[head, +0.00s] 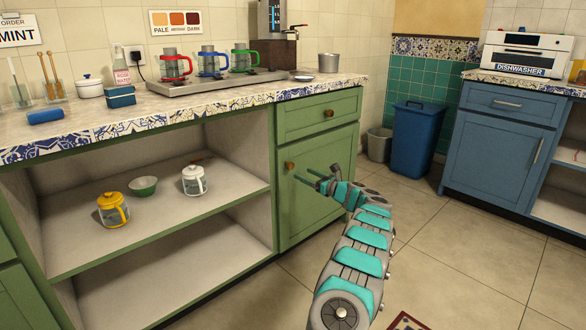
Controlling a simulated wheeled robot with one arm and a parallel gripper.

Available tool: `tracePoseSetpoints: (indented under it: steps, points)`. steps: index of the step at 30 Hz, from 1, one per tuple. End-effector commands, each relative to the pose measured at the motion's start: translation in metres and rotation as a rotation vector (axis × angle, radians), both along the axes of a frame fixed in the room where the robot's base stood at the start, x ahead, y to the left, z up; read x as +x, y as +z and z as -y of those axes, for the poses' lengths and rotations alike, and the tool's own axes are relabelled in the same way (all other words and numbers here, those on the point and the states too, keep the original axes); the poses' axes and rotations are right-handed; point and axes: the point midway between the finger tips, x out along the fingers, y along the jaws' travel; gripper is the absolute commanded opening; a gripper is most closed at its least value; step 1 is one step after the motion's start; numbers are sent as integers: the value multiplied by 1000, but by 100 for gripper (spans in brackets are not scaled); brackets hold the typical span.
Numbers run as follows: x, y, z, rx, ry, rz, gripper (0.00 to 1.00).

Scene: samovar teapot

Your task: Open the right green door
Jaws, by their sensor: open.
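The right green door (318,205) is a panelled cabinet door under the counter, below a green drawer (318,116). It looks shut. Its round brass knob (290,166) sits near the upper left corner of the door. My gripper (304,174) is in front of the door, with its two thin fingers pointing left toward the knob. The fingers are apart and hold nothing. The fingertips look close to the knob, just right of and below it; I cannot tell whether they touch it. My arm hides the lower right part of the door.
A blue bin (415,140) and blue cabinet (497,150) stand at the right.

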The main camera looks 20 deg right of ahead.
Motion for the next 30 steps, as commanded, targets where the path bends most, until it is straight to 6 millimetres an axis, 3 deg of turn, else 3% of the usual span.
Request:
tracePoseSetpoints:
  steps: [6, 21, 30]
  points:
    - [4, -4, 9, 9, -17, 0, 72]
    - [49, -3, -9, 6, -14, 3, 72]
    - [64, -4, -11, -4, -15, -6, 72]
